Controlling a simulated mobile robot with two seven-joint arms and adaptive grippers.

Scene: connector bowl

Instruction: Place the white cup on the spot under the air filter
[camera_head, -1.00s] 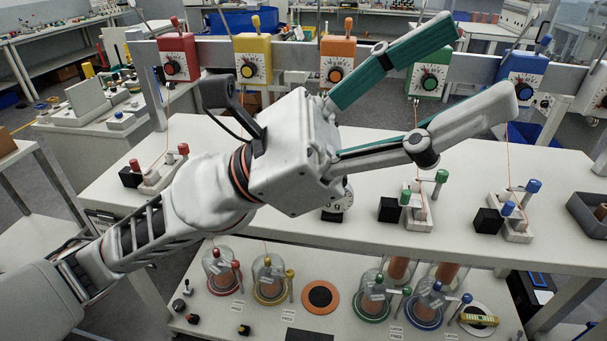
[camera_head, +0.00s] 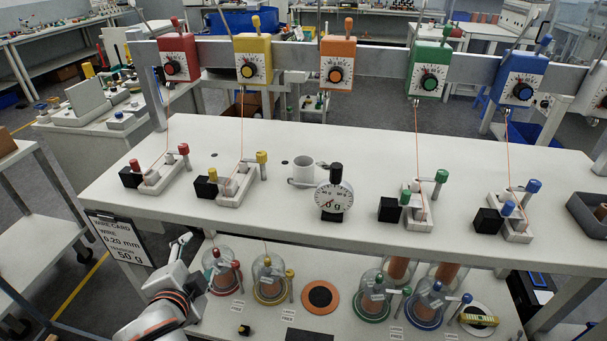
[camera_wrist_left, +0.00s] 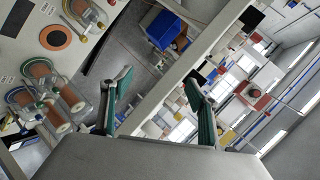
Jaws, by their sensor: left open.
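A small white cup-like cylinder (camera_head: 304,172) stands upright on the white upper bench, just left of and behind a round dial gauge (camera_head: 334,198). I cannot pick out anything that is plainly an air filter. An orange dial box (camera_head: 338,62) hangs on the rail above the cup. My left gripper (camera_head: 181,243) is low at the left in the head view, in front of the upper bench and well apart from the cup. In the left wrist view its two green-padded fingers (camera_wrist_left: 158,82) are spread with nothing between them. My right gripper is not in view.
Red (camera_head: 178,57), yellow (camera_head: 252,57), green (camera_head: 428,69) and blue (camera_head: 521,77) dial boxes hang on the rail, with thin wires down to clamp blocks on the bench. Glass domes (camera_head: 270,279) over spools stand on the lower shelf. A wire card (camera_head: 119,238) hangs at the left.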

